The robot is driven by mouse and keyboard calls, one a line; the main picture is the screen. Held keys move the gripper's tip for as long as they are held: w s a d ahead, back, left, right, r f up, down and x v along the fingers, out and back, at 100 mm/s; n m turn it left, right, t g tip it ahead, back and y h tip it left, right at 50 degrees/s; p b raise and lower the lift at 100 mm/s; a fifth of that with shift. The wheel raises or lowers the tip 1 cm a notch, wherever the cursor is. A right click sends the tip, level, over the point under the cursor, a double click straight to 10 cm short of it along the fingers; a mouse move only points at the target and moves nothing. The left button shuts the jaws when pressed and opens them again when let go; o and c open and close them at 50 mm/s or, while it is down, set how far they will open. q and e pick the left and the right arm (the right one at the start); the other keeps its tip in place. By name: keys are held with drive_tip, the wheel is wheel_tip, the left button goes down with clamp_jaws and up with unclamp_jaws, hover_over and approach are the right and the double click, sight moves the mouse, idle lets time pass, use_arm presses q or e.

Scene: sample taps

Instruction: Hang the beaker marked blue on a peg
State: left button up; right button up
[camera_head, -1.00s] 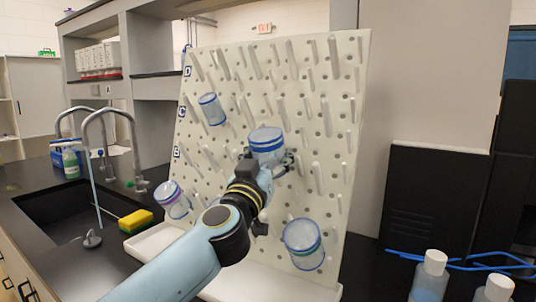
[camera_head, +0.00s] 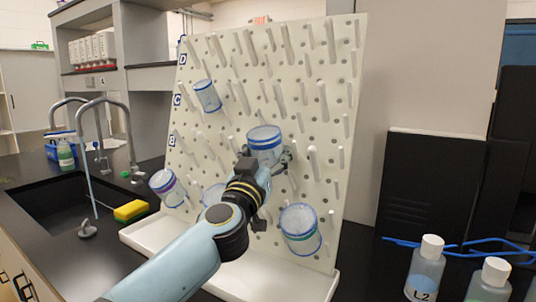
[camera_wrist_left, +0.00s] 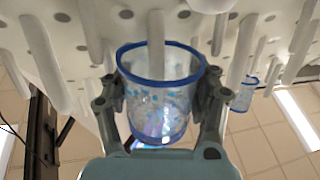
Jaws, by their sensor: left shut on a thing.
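A clear beaker with blue bands (camera_head: 264,146) is at the middle of the white peg board (camera_head: 240,52). My left gripper (camera_head: 265,160) is shut on its sides. In the left wrist view the same beaker (camera_wrist_left: 160,100) sits between both fingers of my left gripper (camera_wrist_left: 160,98), its blue-rimmed mouth towards the board. A peg (camera_wrist_left: 156,45) lines up with the mouth and seems to reach into it; how deep I cannot tell. My right gripper is not in view.
Other beakers hang on the board: at upper left (camera_head: 207,96), at lower left with a purple band (camera_head: 167,187), at lower right (camera_head: 300,229), and one partly behind my arm (camera_head: 212,194). Bottles (camera_head: 425,268) stand at right. A sink (camera_head: 70,205) and yellow sponge (camera_head: 131,210) are at left.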

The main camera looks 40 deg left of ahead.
use_arm(q)
drive_tip(key=o, duration=1.3)
drive_tip(key=shift+c, duration=0.2)
drive_tip(key=shift+s, duration=0.1)
drive_tip(key=v, duration=1.2)
